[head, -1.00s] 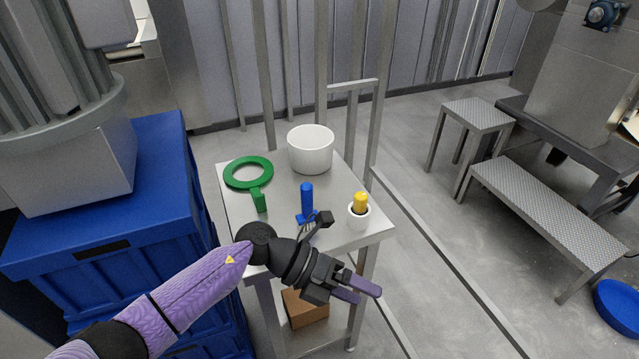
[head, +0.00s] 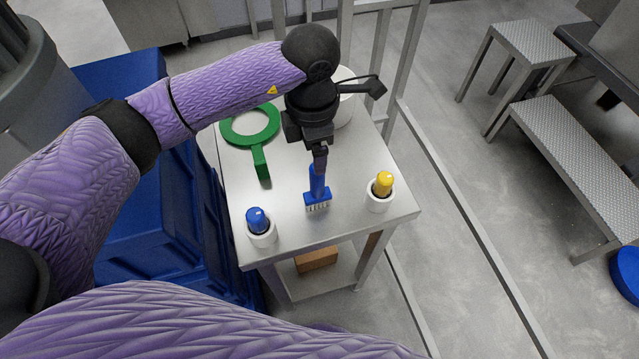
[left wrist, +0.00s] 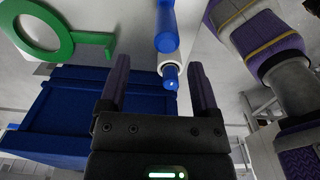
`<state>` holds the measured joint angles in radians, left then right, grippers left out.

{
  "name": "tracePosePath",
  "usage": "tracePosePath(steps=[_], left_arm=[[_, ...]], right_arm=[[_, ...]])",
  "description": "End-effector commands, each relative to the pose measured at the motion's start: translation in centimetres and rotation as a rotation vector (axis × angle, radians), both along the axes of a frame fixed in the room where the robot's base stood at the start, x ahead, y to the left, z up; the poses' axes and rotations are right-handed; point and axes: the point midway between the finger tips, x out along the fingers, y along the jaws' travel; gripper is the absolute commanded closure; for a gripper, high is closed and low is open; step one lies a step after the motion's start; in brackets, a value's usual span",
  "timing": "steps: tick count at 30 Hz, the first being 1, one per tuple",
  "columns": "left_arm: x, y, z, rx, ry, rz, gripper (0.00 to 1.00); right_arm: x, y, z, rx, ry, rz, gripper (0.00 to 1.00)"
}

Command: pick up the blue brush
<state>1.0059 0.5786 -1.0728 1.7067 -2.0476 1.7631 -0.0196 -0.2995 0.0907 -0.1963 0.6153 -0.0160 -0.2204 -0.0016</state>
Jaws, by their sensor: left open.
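The blue brush (head: 317,199) stands on the metal table with its pale bristles down and its handle up. My left gripper (head: 320,158) is above it, pointing down, with a finger at the top of the handle in the head view. In the left wrist view the brush's blue handle (left wrist: 166,28) shows just beyond the tips of the open left gripper (left wrist: 161,62), roughly in line with the gap. Nothing is held. My right gripper is not in view.
On the table (head: 285,190) are a green ring-shaped tool (head: 262,160), a white cup (head: 263,239) with a blue-topped item, and a white cup (head: 378,202) with a yellow-topped item. A white bowl (head: 345,108) is partly hidden behind my gripper. Blue crates (head: 120,225) stand at left.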

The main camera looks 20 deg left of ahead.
Motion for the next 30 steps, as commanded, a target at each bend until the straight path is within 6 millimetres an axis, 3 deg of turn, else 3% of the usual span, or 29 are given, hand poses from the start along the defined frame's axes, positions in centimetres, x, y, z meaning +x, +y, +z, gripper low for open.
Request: tracePosePath(steps=[9, 12, 18, 30], left_arm=[[-0.3, -0.7, -7.0, -0.003, 0.005, 0.000, 0.20], [-0.3, -0.7, -8.0, -0.003, 0.003, 0.000, 0.20], [-0.2, -0.7, -8.0, -0.003, 0.001, -0.001, 0.20], [-0.2, -0.7, -8.0, -0.004, 0.002, 0.000, 1.00]], right_arm=[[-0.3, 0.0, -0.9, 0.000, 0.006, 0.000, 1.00], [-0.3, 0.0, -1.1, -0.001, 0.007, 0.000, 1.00], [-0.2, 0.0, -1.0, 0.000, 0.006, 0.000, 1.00], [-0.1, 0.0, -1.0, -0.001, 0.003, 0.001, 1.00]])
